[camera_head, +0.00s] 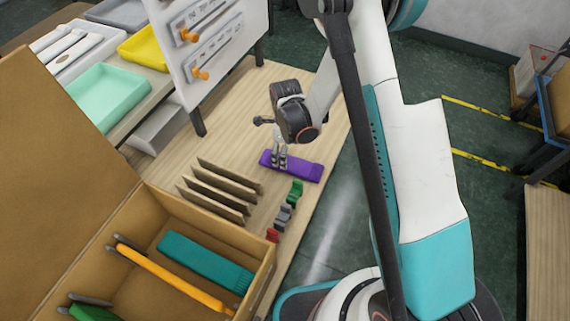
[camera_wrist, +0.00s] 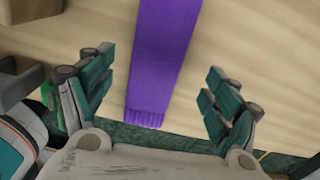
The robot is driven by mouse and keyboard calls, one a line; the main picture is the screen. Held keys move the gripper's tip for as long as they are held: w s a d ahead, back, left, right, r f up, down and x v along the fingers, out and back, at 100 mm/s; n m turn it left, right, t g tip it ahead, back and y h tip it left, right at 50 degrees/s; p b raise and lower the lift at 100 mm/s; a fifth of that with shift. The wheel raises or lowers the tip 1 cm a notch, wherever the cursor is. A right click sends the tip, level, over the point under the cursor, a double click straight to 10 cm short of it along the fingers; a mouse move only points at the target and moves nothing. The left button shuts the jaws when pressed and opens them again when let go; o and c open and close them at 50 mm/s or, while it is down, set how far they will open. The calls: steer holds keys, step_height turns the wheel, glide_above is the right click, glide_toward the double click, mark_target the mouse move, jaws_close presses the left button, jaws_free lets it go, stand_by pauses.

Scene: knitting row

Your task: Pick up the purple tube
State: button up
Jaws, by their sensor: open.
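The purple tube (camera_head: 301,169) is a flat, ribbed-ended knitted piece lying on the wooden table. In the wrist view the purple tube (camera_wrist: 160,60) runs from the top edge down to its ribbed end near the table's edge. My gripper (camera_head: 280,160) is over the left part of the tube, pointing down. In the wrist view my gripper (camera_wrist: 155,95) is open, with one finger on each side of the tube and a gap to both. The head view does not show clearly how high the fingertips are above it.
Brown upright dividers (camera_head: 215,190) and small green (camera_head: 295,192), grey (camera_head: 283,216) and red (camera_head: 272,235) pieces stand near the tube. An open cardboard box (camera_head: 262,285) holds a teal piece (camera_head: 205,262) and an orange one (camera_head: 170,280). A white panel (camera_head: 215,45) stands behind.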

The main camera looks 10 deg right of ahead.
steer(key=f, duration=0.1)
steer(key=f+b, duration=0.1)
steer(key=f, duration=0.1)
steer(key=f+b, duration=0.1)
steer(key=f, duration=0.1)
steer(key=shift+a, duration=0.25)
steer(key=shift+r, duration=0.15)
steer(key=shift+c, duration=0.3)
steer(key=c, duration=0.8)
